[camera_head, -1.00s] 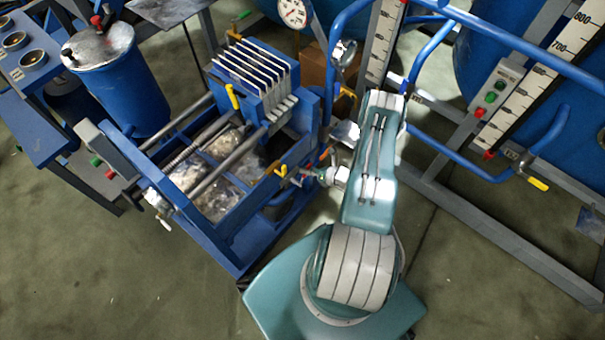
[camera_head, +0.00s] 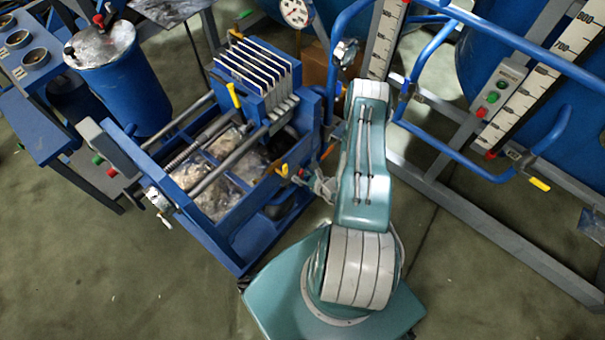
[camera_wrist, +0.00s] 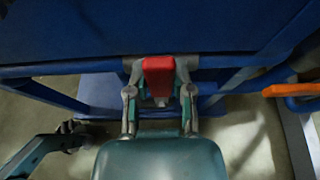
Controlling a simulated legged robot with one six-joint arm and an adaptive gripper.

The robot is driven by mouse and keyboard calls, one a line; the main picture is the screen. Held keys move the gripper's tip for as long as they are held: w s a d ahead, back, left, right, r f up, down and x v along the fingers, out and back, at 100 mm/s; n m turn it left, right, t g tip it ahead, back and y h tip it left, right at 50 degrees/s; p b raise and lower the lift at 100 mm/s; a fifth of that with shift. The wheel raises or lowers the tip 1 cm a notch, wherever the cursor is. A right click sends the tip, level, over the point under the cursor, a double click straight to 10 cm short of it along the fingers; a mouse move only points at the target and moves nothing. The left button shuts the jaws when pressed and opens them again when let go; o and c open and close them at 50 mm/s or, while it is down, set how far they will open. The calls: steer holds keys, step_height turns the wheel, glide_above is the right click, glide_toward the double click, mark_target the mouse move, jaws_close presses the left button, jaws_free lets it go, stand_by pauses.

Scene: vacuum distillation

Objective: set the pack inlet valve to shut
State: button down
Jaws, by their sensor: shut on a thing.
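A red valve handle (camera_wrist: 158,80) is in the middle of the wrist view, against the blue frame. My gripper (camera_wrist: 159,70) has one finger on each side of it and is shut on it. In the head view my gripper (camera_head: 321,187) is small and partly hidden beside my arm, at the right end of the blue filter press (camera_head: 238,252). I cannot tell from these views whether the held handle belongs to the pack inlet valve, nor its exact angle to the pipe; the valve body is hidden.
An orange-yellow handle (camera_wrist: 292,90) is to the right in the wrist view. In the head view, a yellow handle (camera_head: 282,170) is left of my gripper, and blue pipe rails (camera_head: 452,150) are right of my arm. Floor is clear at front left.

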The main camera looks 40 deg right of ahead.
stand_by(0.4)
steer(key=shift+c, duration=2.4)
jaws_free()
steer(key=v, duration=1.2)
steer(key=shift+w, duration=0.15)
